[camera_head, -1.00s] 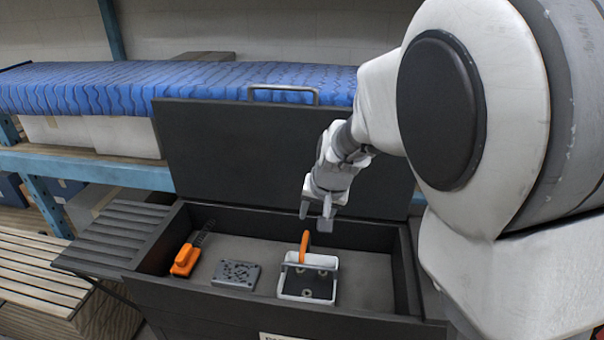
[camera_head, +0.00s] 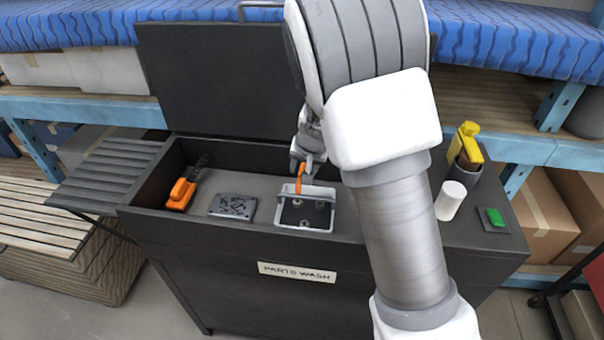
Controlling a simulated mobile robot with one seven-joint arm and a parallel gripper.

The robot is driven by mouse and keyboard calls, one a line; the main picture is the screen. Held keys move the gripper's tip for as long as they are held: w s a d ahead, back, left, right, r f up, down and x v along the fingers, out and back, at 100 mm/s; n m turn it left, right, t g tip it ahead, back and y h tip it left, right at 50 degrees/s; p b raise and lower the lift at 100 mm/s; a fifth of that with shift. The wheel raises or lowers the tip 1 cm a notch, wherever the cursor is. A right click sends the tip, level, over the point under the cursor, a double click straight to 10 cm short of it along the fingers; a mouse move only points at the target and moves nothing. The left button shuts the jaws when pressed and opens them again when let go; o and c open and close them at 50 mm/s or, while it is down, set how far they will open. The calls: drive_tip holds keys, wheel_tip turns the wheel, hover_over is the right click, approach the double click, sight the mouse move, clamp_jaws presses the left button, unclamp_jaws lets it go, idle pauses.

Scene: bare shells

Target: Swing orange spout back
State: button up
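The orange spout (camera_head: 300,179) stands up at the back of a small white-rimmed tray (camera_head: 285,223) inside the dark parts-wash bin (camera_head: 250,240). My gripper (camera_head: 303,172) is down at the spout, with its fingers beside or around its upper part. My arm and the small scale hide how the fingers sit, so I cannot tell whether they touch or grip it. A grey bar crosses the tray, which holds several small round parts on a dark floor.
An orange-handled brush (camera_head: 180,194) and a grey perforated plate (camera_head: 233,206) lie in the bin. The raised lid (camera_head: 220,85) stands behind. A ribbed side shelf (camera_head: 105,175) is at left.

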drive_tip(key=shift+x, duration=1.15)
clamp_jaws()
idle(0.6)
